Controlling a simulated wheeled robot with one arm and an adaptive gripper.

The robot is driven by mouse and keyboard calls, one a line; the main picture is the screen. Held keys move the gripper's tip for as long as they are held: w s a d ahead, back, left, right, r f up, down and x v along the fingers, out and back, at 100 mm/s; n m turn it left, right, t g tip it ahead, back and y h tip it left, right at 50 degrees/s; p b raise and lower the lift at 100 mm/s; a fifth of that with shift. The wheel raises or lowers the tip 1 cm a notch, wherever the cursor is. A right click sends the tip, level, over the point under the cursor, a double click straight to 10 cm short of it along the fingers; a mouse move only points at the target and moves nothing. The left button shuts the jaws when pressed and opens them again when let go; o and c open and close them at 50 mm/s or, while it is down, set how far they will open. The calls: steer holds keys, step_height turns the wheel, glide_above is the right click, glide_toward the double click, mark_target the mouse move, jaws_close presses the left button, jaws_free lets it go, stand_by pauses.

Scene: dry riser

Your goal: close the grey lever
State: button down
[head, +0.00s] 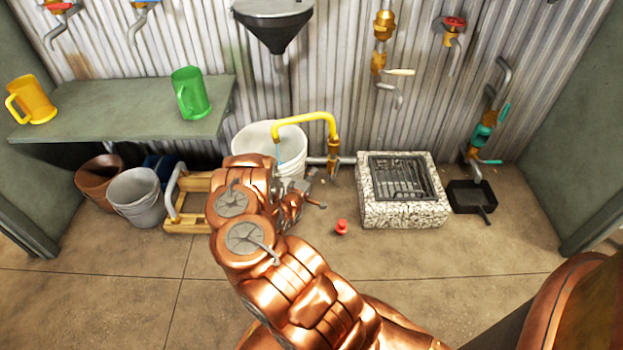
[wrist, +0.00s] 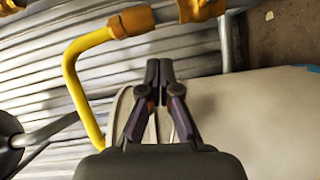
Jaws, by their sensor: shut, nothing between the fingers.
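A yellow spout (head: 308,116) rises from a brass valve (head: 333,146) and bends over a white bucket (head: 254,137). A thin bluish stream shows under its mouth. I cannot pick out the grey lever with certainty; it may be hidden behind my arm or the fittings. In the wrist view my gripper (wrist: 159,66) is shut and empty, in front of the bucket's edge. The yellow spout (wrist: 73,85) is to its left there, and brass fittings (wrist: 200,9) lie above. A grey bar (wrist: 226,45) runs beside the brass, apart from the fingertips.
A grating block (head: 400,215) and a black pan (head: 472,198) stand right of the bucket. A small red object (head: 341,227) lies on the floor. Grey buckets (head: 135,194) and a wooden frame (head: 183,226) stand left. A dark funnel (head: 274,25) hangs above. The front floor is clear at left.

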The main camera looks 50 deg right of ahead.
mark_target(337, 165)
steer(key=s+d+f+b, duration=0.1)
steer(key=s+d+b, duration=0.1)
steer(key=d, duration=0.5)
steer(key=shift+d+b, duration=0.35)
steer(key=shift+b, duration=0.05)
stand_by(0.4)
